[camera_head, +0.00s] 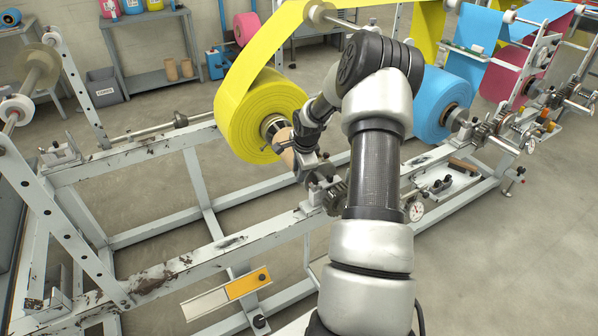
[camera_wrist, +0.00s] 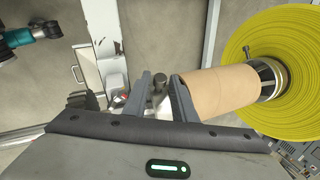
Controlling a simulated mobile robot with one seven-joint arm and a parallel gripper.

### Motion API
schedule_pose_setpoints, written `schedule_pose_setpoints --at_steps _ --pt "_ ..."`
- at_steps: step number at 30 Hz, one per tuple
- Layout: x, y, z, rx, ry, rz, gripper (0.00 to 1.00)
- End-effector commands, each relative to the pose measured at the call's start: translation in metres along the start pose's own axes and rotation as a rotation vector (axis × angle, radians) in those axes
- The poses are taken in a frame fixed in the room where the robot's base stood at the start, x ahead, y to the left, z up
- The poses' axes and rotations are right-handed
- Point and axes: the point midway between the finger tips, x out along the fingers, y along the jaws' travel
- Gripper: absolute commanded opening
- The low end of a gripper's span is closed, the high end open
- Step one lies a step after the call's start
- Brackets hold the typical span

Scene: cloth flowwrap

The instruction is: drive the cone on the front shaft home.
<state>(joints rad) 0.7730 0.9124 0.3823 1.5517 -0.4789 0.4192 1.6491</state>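The yellow roll (camera_head: 262,112) hangs on the front shaft and fills the right of the wrist view (camera_wrist: 300,35). A dark and silver ring-shaped piece, seemingly the cone (camera_wrist: 268,78), sits at the roll's core; it is partly visible in the head view (camera_head: 273,127). A tan tube (camera_wrist: 222,92) lies in line with it, between the roll and my gripper. My gripper (camera_wrist: 162,82) has its two grey fingers apart, with metal parts visible in the gap. The right finger is at the tube's near end; I cannot tell whether they touch. The shaft inside the tube is hidden.
The white frame rail (camera_head: 235,248) runs below my arm, with an orange-and-silver bar (camera_head: 226,296) beside it. Blue (camera_head: 435,97) and pink (camera_head: 505,72) rolls stand to the right. A dial gauge (camera_head: 414,211) and gears lie close to my arm.

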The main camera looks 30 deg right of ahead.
Motion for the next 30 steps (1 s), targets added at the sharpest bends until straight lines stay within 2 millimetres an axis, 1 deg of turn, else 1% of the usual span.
schedule_pose_setpoints --at_steps 1,3,4,11,15,19,27,28,30 --pt "0.000 0.000 0.000 0.000 0.000 0.000 0.15" --pt "0.000 0.000 0.000 0.000 0.000 0.000 0.04" --pt "0.000 0.000 0.000 0.000 0.000 0.000 0.00" --pt "0.001 -0.002 0.000 0.000 0.001 -0.001 0.00" --pt "0.008 -0.020 0.003 0.002 0.003 -0.003 0.00" --pt "0.011 -0.032 0.006 0.001 0.002 -0.003 0.00" --pt "0.010 -0.034 0.006 0.001 0.001 -0.006 0.00" --pt "0.010 -0.034 0.006 0.001 0.001 -0.006 0.18" --pt "0.010 -0.034 0.006 0.001 0.001 -0.005 0.30"
